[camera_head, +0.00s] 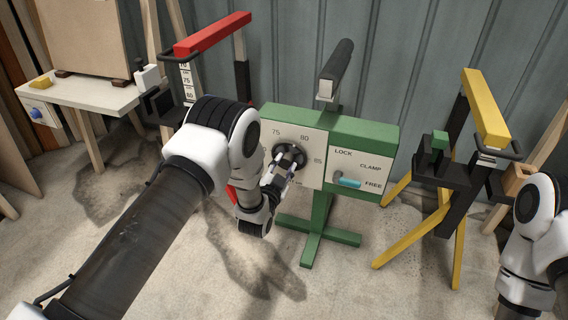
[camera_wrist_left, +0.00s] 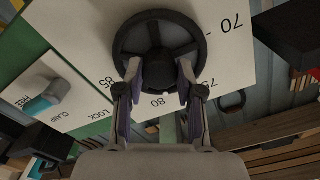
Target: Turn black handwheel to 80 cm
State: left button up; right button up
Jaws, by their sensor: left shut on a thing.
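The black handwheel (camera_head: 287,156) is on the white dial face (camera_head: 312,170) of a green stand, among the numbers 75, 80 and 85. In the left wrist view the handwheel (camera_wrist_left: 160,45) appears as a dark spoked ring with a round hub, the numbers upside down. My left gripper (camera_head: 287,168) reaches it from the front and is shut on it. In the left wrist view its two fingers (camera_wrist_left: 158,78) lie across the lower rim near the hub. My right gripper is outside the views.
A teal lever (camera_head: 347,180) sits beside FREE on the LOCK/CLAMP panel, right of the dial. A red-topped stand (camera_head: 212,34) with a height scale is at left, and a yellow-topped stand (camera_head: 486,108) at right. A white bench (camera_head: 85,100) stands far left. A corrugated wall is behind.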

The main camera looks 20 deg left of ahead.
pick_arm(q)
jog(key=shift+m, duration=0.9)
jog(key=o, duration=1.2)
jog(key=shift+c, duration=0.2)
jog(key=s, duration=1.2)
jog(key=shift+a, duration=0.2)
